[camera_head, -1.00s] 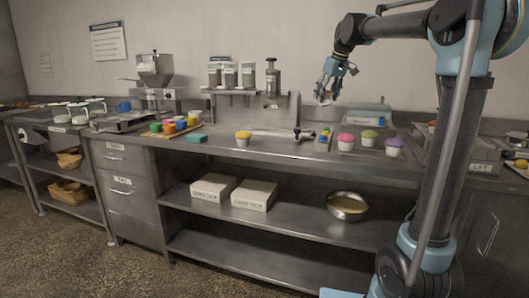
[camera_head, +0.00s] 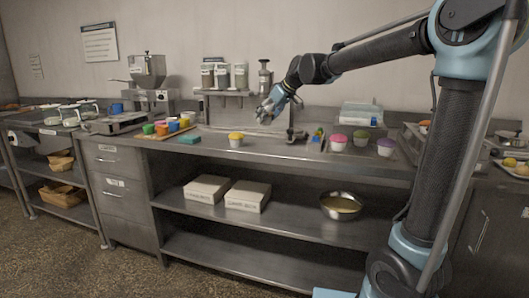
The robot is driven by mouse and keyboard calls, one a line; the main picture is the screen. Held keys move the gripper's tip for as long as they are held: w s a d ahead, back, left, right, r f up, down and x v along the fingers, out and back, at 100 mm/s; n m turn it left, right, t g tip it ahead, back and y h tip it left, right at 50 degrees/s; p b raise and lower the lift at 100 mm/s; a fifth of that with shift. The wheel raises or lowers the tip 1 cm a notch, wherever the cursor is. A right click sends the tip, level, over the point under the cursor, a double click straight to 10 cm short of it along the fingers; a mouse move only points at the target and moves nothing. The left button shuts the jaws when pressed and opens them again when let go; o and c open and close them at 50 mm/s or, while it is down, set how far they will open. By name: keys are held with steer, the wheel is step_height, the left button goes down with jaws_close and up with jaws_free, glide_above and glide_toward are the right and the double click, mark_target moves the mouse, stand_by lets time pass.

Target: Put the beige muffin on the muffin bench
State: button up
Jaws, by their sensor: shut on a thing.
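My gripper (camera_head: 266,115) is shut, above the back half of the long steel bench (camera_head: 270,150). A small pale thing shows only faintly between its fingers; I take it for the beige muffin, mostly hidden by the fingers. On the bench, a yellow-topped muffin (camera_head: 236,139) stands in front and to the left of my gripper. No label marks a muffin bench in view.
A dark fixture (camera_head: 297,134) stands close to the right of my gripper. A shelf with jars (camera_head: 222,76) is behind. A teal block (camera_head: 190,139) and colourful cups (camera_head: 172,124) are to the left. Bare bench top lies between the yellow muffin and the fixture.

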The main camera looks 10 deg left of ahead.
mark_target(268, 124)
steer(key=f, duration=0.5)
steer(key=shift+s+a+f, duration=0.25)
steer(key=shift+s+a, duration=0.1)
steer(key=shift+a, duration=0.05)
steer(key=shift+f, duration=2.4)
steer(key=shift+f, duration=0.1)
steer(key=o, duration=0.8)
steer(key=v, duration=1.2)
